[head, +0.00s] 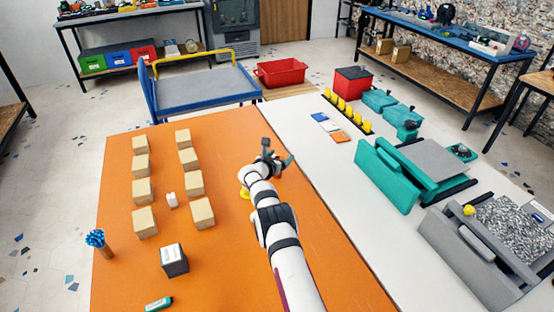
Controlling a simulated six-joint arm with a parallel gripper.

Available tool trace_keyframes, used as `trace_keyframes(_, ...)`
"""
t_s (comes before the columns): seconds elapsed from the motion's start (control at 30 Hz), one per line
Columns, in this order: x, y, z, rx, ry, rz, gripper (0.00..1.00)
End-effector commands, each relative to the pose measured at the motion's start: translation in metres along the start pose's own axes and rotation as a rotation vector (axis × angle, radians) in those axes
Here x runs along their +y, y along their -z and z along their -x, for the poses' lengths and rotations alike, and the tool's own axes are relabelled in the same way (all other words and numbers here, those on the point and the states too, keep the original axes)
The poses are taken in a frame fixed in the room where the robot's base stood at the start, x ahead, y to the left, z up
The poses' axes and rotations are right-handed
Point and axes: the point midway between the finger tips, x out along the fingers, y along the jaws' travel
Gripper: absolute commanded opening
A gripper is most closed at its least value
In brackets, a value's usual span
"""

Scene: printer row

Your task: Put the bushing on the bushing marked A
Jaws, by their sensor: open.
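My gripper (276,152) is open over the orange table top, near its right edge, and nothing shows between its fingers. A yellow piece (244,194), possibly a bushing, shows beside my arm and is partly hidden by it. Several yellow pieces (348,108) stand in a row on a dark strip on the white table top, to the right of my gripper. Another yellow piece (469,210) sits at the grey machine on the right. No letter A is readable on any of them, so I cannot tell which one is marked.
Two columns of tan boxes (142,190) stand on the orange table (240,285), with a small white item (172,200) between them. A dark box (174,260) is in front. Teal machines (388,176) and a grey machine (470,265) fill the right side.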

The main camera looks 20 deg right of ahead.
Motion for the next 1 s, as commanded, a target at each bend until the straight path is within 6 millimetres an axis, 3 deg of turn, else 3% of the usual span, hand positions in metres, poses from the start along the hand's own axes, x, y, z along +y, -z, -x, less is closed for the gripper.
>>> trace_keyframes(0.17, 0.001, -0.001, 0.021, 0.002, 0.0, 0.005, 0.8)
trace_keyframes(0.6, 0.001, 0.0, 0.11, -0.001, -0.001, 0.002, 0.8)
trace_keyframes(0.83, -0.001, -0.001, 0.12, 0.0, 0.004, -0.007, 0.8)
trace_keyframes(0.93, -0.021, -0.024, 0.136, 0.011, 0.07, -0.155, 0.8)
trace_keyframes(1.0, -0.057, -0.053, 0.168, 0.034, 0.187, -0.41, 0.8)
